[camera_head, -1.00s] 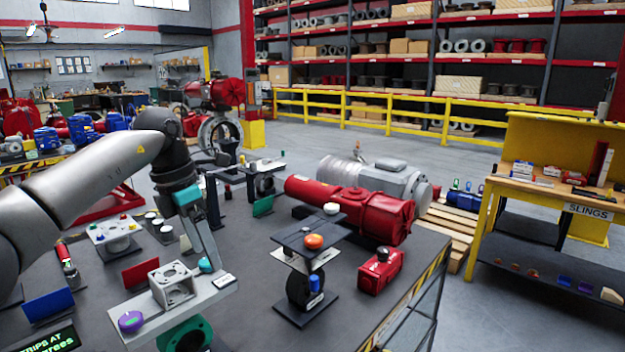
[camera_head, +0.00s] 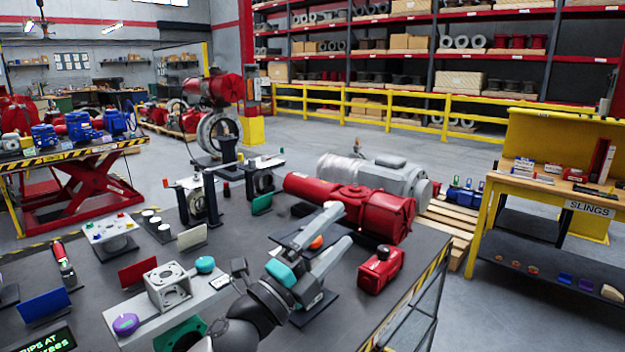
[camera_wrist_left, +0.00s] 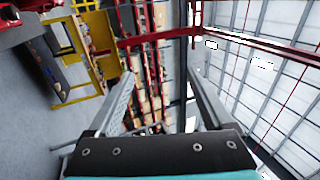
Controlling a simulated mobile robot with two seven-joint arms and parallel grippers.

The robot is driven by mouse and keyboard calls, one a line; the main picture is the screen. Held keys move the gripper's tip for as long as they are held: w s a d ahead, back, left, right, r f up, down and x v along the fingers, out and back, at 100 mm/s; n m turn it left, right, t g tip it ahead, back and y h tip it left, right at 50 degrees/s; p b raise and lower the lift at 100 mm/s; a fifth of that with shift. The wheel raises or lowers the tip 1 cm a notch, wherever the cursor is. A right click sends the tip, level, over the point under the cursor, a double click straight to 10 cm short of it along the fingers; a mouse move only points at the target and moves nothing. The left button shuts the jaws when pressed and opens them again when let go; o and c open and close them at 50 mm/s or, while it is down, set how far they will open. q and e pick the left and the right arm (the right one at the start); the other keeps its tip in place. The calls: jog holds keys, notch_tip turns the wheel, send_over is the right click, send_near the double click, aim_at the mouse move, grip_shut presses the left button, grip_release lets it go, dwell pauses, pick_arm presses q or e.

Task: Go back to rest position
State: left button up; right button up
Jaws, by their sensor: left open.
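My left gripper (camera_head: 338,226) is in the lower middle of the head view, with its arm low at the bottom edge. Its two fingers are apart and point up and to the right. Nothing is between them. It is in front of a small dark stand with an orange knob (camera_head: 316,242) and hides much of that stand. In the left wrist view the open fingers (camera_wrist_left: 160,78) are empty, with the shelves and ceiling beyond. I do not see my right gripper.
A red actuator (camera_head: 385,213) with a grey motor lies behind the gripper. A small red box (camera_head: 381,269) is to its right. A grey bracket block (camera_head: 166,286) and purple knob (camera_head: 126,324) are to its left.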

pick_arm(q)
jog(key=s+a+f+n+g+y, duration=0.1)
jog(key=s+a+f+n+y, duration=0.3)
jog(key=a+f+n+y, duration=0.5)
jog(key=s+a+f+n+g+y, duration=0.1)
jog(key=s+a+f+n+y, duration=0.3)
jog(key=a+f+n+y, duration=0.5)
jog(key=s+a+f+n+g+h, duration=0.1)
jog(key=s+f+n+g, duration=0.4)
jog(key=s, duration=0.6)
jog(key=s+a+f+n+g+h, duration=0.15)
jog(key=s+f+g, duration=0.45)
jog(key=s, duration=0.6)
jog(key=s+f+b+x, duration=0.1)
jog(key=s+b+x, duration=0.2)
jog(key=x, duration=1.1)
jog(key=s+d+b+x, duration=0.1)
jog(key=s+b+x, duration=0.2)
jog(key=x, duration=1)
jog(key=s+a+f+b, duration=0.1)
jog(key=s+f+b, duration=0.2)
jog(key=s+f, duration=0.5)
jog(key=s+a+f+g+b, duration=0.1)
jog(key=s+a+f+b, duration=0.1)
jog(key=s+f, duration=0.6)
notch_tip(320, 180, down, 6)
jog(key=shift+s+f+g+b, duration=0.25)
jog(key=shift+s+g+b, duration=0.1)
jog(key=shift+b, duration=0.45)
